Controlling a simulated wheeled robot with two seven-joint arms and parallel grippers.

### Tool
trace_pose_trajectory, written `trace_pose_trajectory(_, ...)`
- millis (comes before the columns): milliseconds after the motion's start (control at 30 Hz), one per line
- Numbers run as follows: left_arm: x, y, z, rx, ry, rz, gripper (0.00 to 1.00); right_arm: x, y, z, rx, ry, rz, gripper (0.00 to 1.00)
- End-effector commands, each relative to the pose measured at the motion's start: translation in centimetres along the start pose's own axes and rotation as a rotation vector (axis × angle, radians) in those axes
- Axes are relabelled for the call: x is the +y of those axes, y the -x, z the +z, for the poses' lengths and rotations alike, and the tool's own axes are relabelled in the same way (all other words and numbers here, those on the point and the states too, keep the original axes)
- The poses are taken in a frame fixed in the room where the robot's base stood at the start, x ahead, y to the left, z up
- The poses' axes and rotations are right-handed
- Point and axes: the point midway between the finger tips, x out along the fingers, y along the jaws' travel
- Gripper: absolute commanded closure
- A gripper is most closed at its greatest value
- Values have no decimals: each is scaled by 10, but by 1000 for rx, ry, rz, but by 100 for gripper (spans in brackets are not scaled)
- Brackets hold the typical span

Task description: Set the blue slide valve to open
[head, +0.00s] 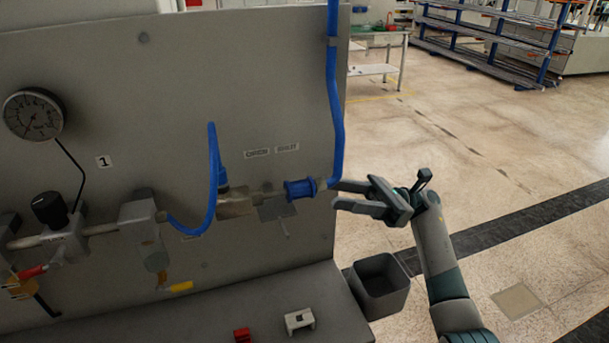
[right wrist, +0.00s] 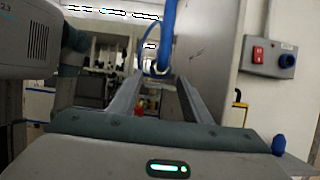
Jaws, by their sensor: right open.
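The blue slide valve (head: 300,189) is a short blue sleeve at the right end of the pipe line on the grey panel, under two small label plates. A blue hose runs down to its right end. My right gripper (head: 336,195) is open, with its fingers pointing left at the valve, just right of it. I cannot tell whether the fingertips touch the hose end. My left gripper is not in view.
The grey panel (head: 270,90) carries a gauge (head: 33,115), a black knob (head: 50,208) and a looped blue hose (head: 212,180). A ledge below holds a red block (head: 243,335) and a white block (head: 299,320). A grey bin (head: 380,284) stands right.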

Motion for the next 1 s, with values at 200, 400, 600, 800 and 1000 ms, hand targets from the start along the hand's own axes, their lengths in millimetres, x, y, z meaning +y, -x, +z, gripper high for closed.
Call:
trace_pose_trajectory(200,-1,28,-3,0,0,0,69,0,-40,4,-2,-1,2,56)
trace_pose_trajectory(400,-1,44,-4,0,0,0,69,0,-65,3,-1,-1,0,56)
trace_pose_trajectory(600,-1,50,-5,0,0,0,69,0,-78,1,0,-1,0,56)
trace_pose_trajectory(800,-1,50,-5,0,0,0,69,0,-80,-1,0,0,0,56)
trace_pose_trajectory(1000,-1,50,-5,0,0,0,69,0,-80,-1,0,0,0,63)
